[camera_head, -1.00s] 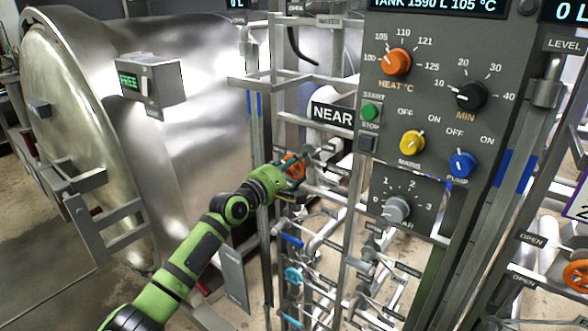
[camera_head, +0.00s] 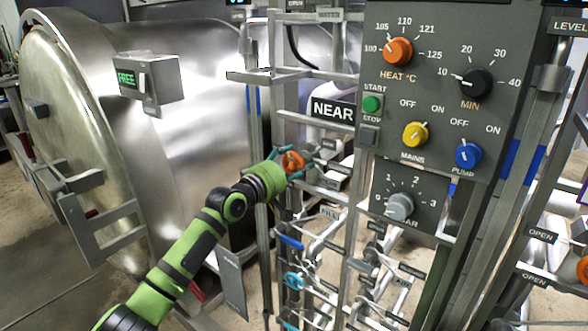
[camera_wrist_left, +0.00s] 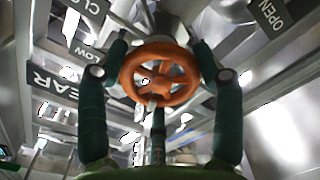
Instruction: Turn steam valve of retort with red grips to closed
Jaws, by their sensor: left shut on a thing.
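An orange-red handwheel (camera_head: 292,161) sits on the pipe frame left of the control panel, below the NEAR sign. In the left wrist view the wheel (camera_wrist_left: 160,76) is a spoked ring in the middle of the picture. My left gripper (camera_head: 290,165) reaches it from the lower left. CLOSED and OPEN plates show at the upper left and upper right there. My right gripper is not in view.
The NEAR sign (camera_head: 333,110) and the control panel (camera_head: 440,100) with knobs stand right of the wheel. A large steel retort (camera_head: 180,120) fills the left. Metal bars, pipes and blue-handled valves (camera_head: 292,281) crowd the space below the wheel.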

